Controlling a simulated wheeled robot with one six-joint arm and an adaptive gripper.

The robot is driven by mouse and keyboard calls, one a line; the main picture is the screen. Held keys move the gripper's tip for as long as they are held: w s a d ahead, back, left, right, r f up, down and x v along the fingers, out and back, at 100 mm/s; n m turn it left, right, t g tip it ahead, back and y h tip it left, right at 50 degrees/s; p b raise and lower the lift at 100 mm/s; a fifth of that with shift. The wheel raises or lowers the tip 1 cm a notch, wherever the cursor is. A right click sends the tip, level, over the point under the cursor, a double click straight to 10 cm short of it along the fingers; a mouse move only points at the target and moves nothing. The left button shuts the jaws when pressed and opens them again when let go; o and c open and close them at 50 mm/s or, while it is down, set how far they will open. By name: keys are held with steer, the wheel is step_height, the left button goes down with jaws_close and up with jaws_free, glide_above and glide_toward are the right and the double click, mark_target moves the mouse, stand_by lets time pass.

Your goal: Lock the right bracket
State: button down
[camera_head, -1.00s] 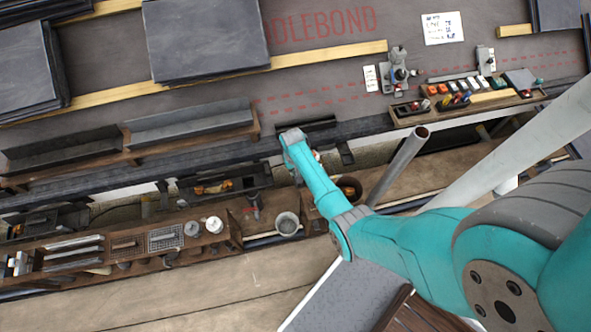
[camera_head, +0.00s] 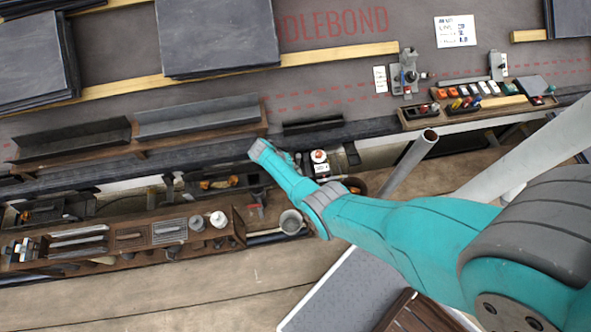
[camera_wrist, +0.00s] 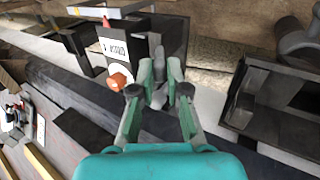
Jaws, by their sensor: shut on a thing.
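In the wrist view my gripper (camera_wrist: 160,75) is shut on a small grey part (camera_wrist: 159,96), which the fingers largely hide; I cannot tell whether it is a lever of the right bracket. A dark fixture (camera_wrist: 172,40) with a white label and a white-and-orange round knob (camera_wrist: 119,81) stands just beyond and left of the fingertips. In the head view the same fixture shows a red-and-white knob (camera_head: 319,156) and label, right of my gripper (camera_head: 288,160). The bracket itself cannot be clearly made out.
A dark open channel (camera_wrist: 285,115) lies right of my fingers in the wrist view. In the head view a tool shelf (camera_head: 130,240) runs along the lower left, with a grey cup (camera_head: 292,221) by its end. Gutter pieces (camera_head: 195,118) lie above left. A pipe (camera_head: 408,165) leans at right.

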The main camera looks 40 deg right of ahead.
steer(key=shift+w+a+f+g+h, duration=0.1)
steer(key=shift+a+f+g+h, duration=0.25)
steer(key=shift+h, duration=0.35)
stand_by(0.6)
steer(key=shift+r, duration=0.1)
steer(key=c, duration=1.2)
jaws_free()
steer(key=shift+o, duration=0.2)
steer(key=shift+d, duration=0.1)
steer(key=shift+w+r, duration=0.1)
steer(key=v, duration=1.2)
steer(key=shift+o, duration=0.2)
